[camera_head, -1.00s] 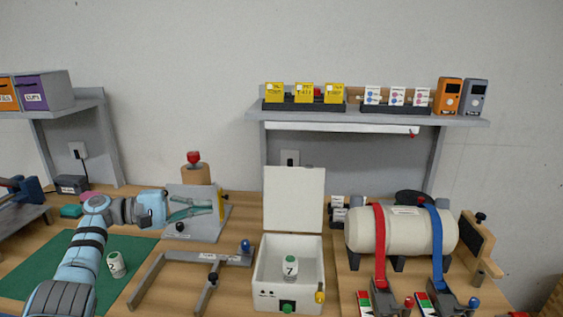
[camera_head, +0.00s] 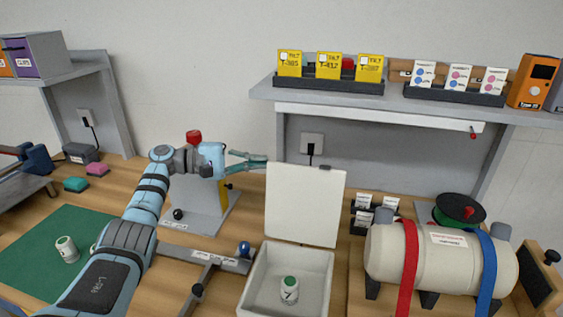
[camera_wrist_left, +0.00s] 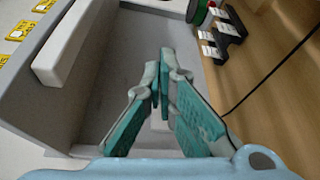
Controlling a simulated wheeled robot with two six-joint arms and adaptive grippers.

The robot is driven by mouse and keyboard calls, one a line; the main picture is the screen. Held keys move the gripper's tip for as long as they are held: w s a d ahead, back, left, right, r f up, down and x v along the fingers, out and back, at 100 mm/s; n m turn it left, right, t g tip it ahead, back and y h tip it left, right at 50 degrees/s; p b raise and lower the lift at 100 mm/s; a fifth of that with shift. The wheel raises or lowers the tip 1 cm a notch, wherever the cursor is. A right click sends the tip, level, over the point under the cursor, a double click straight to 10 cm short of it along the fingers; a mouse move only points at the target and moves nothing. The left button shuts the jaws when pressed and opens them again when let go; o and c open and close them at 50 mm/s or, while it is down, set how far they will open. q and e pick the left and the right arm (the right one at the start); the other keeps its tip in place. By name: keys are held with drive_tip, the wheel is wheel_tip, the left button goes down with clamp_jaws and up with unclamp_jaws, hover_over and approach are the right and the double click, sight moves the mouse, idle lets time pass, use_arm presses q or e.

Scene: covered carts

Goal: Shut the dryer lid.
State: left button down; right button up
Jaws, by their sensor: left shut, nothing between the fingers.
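The dryer is a white box (camera_head: 246,291) on the bench. Its white lid (camera_head: 304,204) stands open and upright at the back edge. A white bottle with a green cap (camera_head: 289,290), marked 7, stands inside the box. My left gripper (camera_head: 262,162) is shut and empty, with its teal fingertips at the lid's upper left corner; I cannot tell whether they touch it. In the left wrist view, the closed fingertips (camera_wrist_left: 162,72) point toward the grey shelf, and the lid cannot be made out. My right gripper is not in view.
A grey shelf (camera_head: 262,92) with yellow and white cards overhangs behind the lid. A cream tank (camera_head: 445,262) with red and blue straps stands to the right. A grey metal frame (camera_head: 190,255) lies left of the box.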

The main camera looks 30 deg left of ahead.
sight(282, 166)
use_arm(q)
drive_tip(key=shift+w+d+p, duration=0.25)
drive_tip(key=shift+d+p, duration=0.6)
drive_tip(key=shift+d, duration=0.8)
drive_tip(key=shift+w+d+p, duration=0.2)
drive_tip(key=shift+d+p, duration=0.6)
drive_tip(key=shift+d, duration=0.8)
